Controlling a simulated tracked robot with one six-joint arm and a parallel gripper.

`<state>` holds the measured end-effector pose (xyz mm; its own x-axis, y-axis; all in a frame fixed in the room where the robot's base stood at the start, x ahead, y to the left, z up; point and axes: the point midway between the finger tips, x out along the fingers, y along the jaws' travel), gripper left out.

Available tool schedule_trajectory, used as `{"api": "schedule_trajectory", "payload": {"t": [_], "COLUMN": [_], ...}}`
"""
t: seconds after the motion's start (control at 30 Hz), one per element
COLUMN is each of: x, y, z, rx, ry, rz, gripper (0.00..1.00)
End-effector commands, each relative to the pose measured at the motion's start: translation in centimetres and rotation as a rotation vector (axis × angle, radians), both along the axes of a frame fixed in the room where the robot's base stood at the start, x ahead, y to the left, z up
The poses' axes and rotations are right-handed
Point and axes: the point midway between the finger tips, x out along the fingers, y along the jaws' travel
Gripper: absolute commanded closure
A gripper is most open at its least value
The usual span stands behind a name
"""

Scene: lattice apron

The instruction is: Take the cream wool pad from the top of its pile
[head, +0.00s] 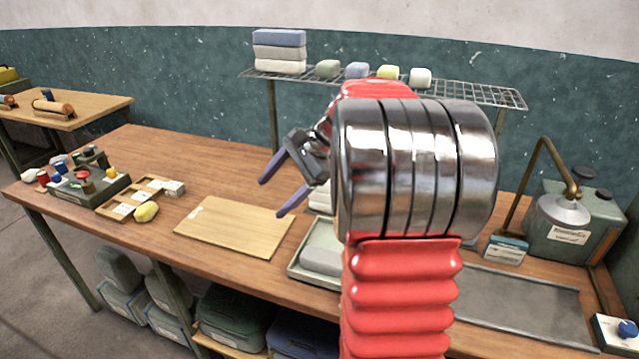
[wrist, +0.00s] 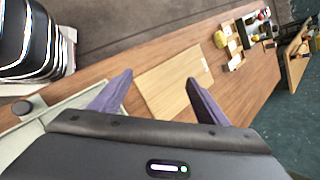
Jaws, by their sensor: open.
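A pale pile (head: 320,198) stands on the bench behind my arm, mostly hidden by it. Its whitish edge also shows in the wrist view (wrist: 66,62), beside my arm. I cannot tell whether its top piece is the cream wool pad. Another pile on the wire shelf has a blue block (head: 280,37) on top, a grey one (head: 279,52) in the middle and a cream-white one (head: 277,67) at the bottom. My gripper (head: 272,198) is open and empty, left of the pale pile and above the bench. Its purple fingers also show in the wrist view (wrist: 159,77).
A wooden board (head: 235,227) lies on the bench left of a pale tray (head: 297,268) holding a grey pad. Several small rounded pieces sit on the wire shelf (head: 470,92). The bench's back left is clear.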

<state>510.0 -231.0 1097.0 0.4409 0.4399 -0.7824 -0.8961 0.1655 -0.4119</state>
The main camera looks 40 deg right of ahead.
Motion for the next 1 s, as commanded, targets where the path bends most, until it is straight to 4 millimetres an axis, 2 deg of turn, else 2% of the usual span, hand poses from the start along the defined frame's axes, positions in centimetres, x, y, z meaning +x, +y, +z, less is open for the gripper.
{"api": "schedule_trajectory", "payload": {"t": [0.03,0.37,0.57,0.7,0.83,1.0], "x": [0.4,1.5,0.6,-0.9,-2.3,-3.3], "y": [-1.9,-13.0,-20.1,-25.1,-28.6,-30.9], "z": [-0.5,-3.0,-5.0,-6.6,-7.8,-8.4], "rx": [0.043,0.321,0.494,0.615,0.705,0.763], "ry": [0.007,0.014,0.001,-0.016,-0.033,-0.047], "rz": [-0.05,-0.344,-0.507,-0.613,-0.686,-0.73], "gripper": [0.31,0.31,0.31,0.31,0.31,0.31]}}
